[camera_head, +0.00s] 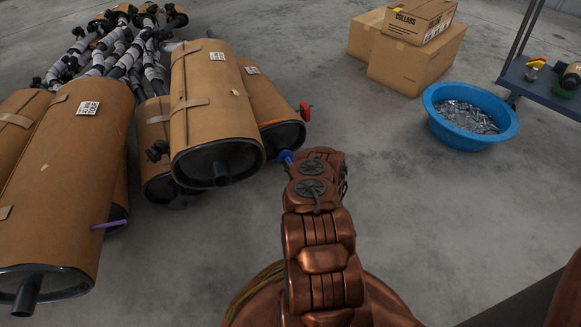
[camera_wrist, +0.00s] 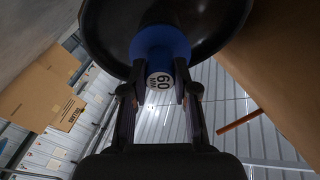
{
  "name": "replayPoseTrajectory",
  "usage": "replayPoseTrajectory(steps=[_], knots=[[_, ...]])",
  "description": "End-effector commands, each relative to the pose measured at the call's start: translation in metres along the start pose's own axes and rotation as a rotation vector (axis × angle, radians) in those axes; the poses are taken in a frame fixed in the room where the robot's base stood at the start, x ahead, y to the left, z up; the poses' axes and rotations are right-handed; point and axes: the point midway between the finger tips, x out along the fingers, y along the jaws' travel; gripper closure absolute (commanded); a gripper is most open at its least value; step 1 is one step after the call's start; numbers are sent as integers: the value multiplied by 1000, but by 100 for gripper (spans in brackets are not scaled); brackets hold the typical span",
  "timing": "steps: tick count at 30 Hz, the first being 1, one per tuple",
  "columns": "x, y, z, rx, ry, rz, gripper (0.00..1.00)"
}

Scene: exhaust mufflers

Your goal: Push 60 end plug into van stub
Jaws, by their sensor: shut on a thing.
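The blue 60 end plug (camera_wrist: 160,55) has a pale face marked "60" and sits between the two fingers of my gripper (camera_wrist: 161,88). My gripper is shut on it. The plug's far side meets the black end cap (camera_wrist: 215,25) of a muffler; the van stub is hidden behind it, and I cannot tell how deep the plug sits. In the head view the blue plug (camera_head: 285,157) shows at the tip of my gripper (camera_head: 290,163), against the lower end of the brown-wrapped muffler (camera_head: 268,100) on the right of the pile.
More wrapped mufflers (camera_head: 212,95) lie close on the left, one with a purple stick (camera_head: 108,225). A red piece (camera_head: 305,112) juts beside the right muffler. A blue tub (camera_head: 470,115) of metal parts, cardboard boxes (camera_head: 415,60) and a cart (camera_head: 545,85) stand right; floor between is clear.

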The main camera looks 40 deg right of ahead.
Motion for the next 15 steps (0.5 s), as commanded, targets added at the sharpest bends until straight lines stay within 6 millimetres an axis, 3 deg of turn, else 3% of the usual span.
replayPoseTrajectory(steps=[15], knots=[[11,0,0,-1,2,0,100]])
